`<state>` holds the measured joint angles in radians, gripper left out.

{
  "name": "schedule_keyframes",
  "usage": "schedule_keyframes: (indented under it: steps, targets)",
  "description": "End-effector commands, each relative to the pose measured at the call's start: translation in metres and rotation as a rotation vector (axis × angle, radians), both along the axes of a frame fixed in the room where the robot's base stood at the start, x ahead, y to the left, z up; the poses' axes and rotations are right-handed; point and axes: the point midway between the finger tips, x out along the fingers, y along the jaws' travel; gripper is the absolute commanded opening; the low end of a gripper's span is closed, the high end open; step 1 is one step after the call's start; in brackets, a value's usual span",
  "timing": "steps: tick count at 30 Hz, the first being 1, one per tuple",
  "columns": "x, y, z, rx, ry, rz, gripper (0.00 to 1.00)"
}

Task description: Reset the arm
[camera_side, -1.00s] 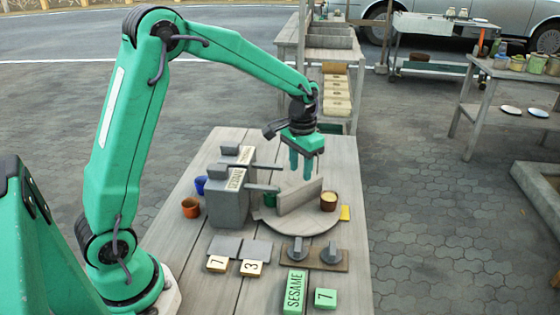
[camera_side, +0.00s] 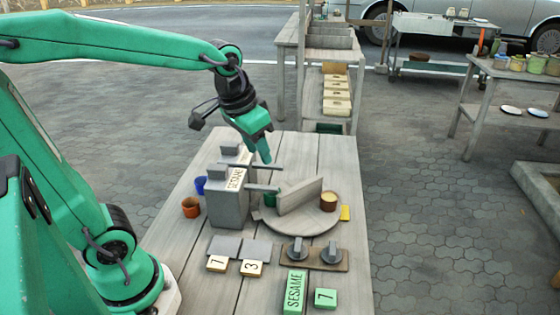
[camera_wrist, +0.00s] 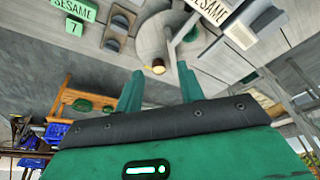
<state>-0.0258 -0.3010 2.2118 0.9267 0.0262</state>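My green gripper (camera_side: 262,156) hangs tilted in the air above the far part of the wooden table (camera_side: 335,170), beyond the grey SESAME machine (camera_side: 228,208). In the wrist view its two fingers (camera_wrist: 160,70) stand apart with nothing between them. Beneath it is a round turntable (camera_side: 305,228) with an upright grey divider (camera_side: 298,196). A brown cup with yellow contents (camera_side: 328,201) stands right of the divider; a green cup (camera_side: 270,199) stands on the left, partly hidden by the machine's spout.
An orange cup (camera_side: 191,207) and a blue cup (camera_side: 200,185) stand left of the machine. Number tiles (camera_side: 252,268), two knobs (camera_side: 331,254) and green SESAME (camera_side: 294,292) and 7 blocks (camera_side: 326,298) lie at the front. The table's far right is clear.

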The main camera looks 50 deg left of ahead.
Motion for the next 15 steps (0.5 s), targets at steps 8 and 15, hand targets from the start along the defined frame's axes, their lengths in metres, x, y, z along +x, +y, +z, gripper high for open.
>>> schedule_keyframes:
  steps: [8, 15]
  targets:
    - [-0.047, -0.005, 0.009, -0.002, -0.092, 0.000, 0.38]
    - [-0.079, -0.007, 0.007, -0.006, -0.158, -0.002, 0.38]
